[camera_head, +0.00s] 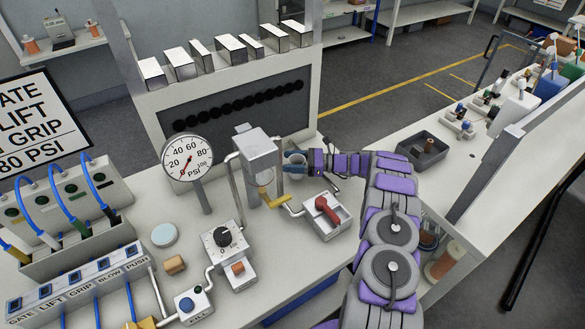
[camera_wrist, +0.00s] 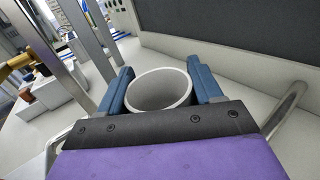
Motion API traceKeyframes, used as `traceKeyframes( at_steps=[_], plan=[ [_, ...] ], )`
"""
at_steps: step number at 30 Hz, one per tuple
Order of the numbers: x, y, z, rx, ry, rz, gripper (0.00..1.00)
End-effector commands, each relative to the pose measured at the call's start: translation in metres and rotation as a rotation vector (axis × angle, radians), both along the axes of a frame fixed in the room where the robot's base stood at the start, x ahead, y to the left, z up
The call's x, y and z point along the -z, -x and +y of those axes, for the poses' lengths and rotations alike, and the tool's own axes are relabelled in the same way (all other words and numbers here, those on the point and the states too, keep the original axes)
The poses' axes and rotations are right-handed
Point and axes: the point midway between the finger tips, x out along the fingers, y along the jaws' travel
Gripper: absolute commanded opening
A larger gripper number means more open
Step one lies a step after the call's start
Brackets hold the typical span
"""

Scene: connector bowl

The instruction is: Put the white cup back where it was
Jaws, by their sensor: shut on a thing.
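The white cup (camera_wrist: 161,92) is upright between the two blue fingers of my gripper (camera_wrist: 161,70) in the wrist view. The fingers are shut on its sides, and its open mouth faces the camera. I cannot tell whether its base touches the white bench. In the head view, my gripper (camera_head: 295,160) is just right of a grey box-shaped fixture (camera_head: 256,150). The cup is small there and partly covered by the fingers. The place it came from is not marked clearly in either view.
A red-handled lever unit (camera_head: 326,215) sits below my gripper. A pressure gauge (camera_head: 187,158) and a black dial unit (camera_head: 222,238) stand to the left. A dark panel (camera_head: 240,100) rises behind. Pipes run close beside the fixture. A grey tray (camera_head: 423,150) lies on the right counter.

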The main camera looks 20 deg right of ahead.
Motion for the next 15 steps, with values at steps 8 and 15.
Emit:
traceKeyframes(
  at_steps=[8,15],
  plan=[
    [0.027,0.000,-0.003,0.001,-0.003,0.000,0.27],
    [0.027,0.000,-0.002,0.001,-0.002,0.000,0.27]
  ],
)
